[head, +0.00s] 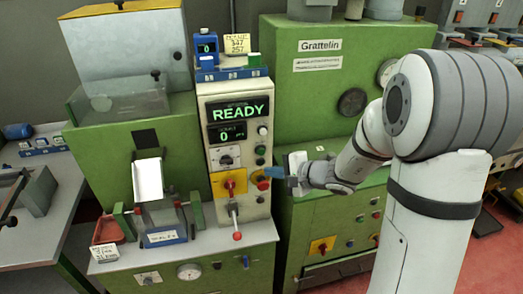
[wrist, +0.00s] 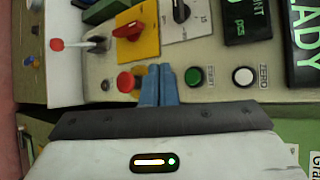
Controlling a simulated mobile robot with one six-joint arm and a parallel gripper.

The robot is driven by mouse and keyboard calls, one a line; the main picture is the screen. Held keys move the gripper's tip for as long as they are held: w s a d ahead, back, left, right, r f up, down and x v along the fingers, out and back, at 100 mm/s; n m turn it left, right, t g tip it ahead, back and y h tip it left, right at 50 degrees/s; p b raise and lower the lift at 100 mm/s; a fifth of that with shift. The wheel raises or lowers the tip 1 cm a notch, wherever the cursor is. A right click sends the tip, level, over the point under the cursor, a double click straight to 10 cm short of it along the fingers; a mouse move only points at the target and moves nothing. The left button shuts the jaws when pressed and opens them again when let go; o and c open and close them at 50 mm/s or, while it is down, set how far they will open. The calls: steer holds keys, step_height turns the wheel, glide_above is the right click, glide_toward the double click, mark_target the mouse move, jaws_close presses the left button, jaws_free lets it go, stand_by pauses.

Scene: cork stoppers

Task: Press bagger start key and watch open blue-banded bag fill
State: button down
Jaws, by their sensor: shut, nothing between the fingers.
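The bagger's control panel (head: 235,145) shows READY in green above a count of 0. In the wrist view, turned sideways, the green START key (wrist: 195,77) lies between a white ZERO key (wrist: 243,76) and a red button (wrist: 125,82). My gripper (wrist: 160,70) has its blue fingers shut together and empty. The fingertips are over the panel between the red button and START, closer to START; contact cannot be told. In the head view my gripper (head: 268,172) is at the panel's right edge.
A yellow plate with a red rotary switch (wrist: 132,32) and a red-knobbed lever (head: 235,215) are beside the keys. A red tray (head: 107,232) stands left of the bag. The green Grattelin machine (head: 320,90) is behind my arm.

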mark_target(261, 152)
steer(key=shift+w+a, duration=0.25)
steer(key=shift+w, duration=0.65)
steer(key=shift+w+a, duration=0.25)
steer(key=shift+w, duration=0.65)
steer(key=shift+w+a, duration=0.25)
steer(key=shift+w, duration=0.65)
steer(key=shift+w+f, duration=0.1)
steer(key=shift+w+a+b, duration=0.15)
steer(key=shift+w+b, duration=0.15)
steer(key=shift+b, duration=0.15)
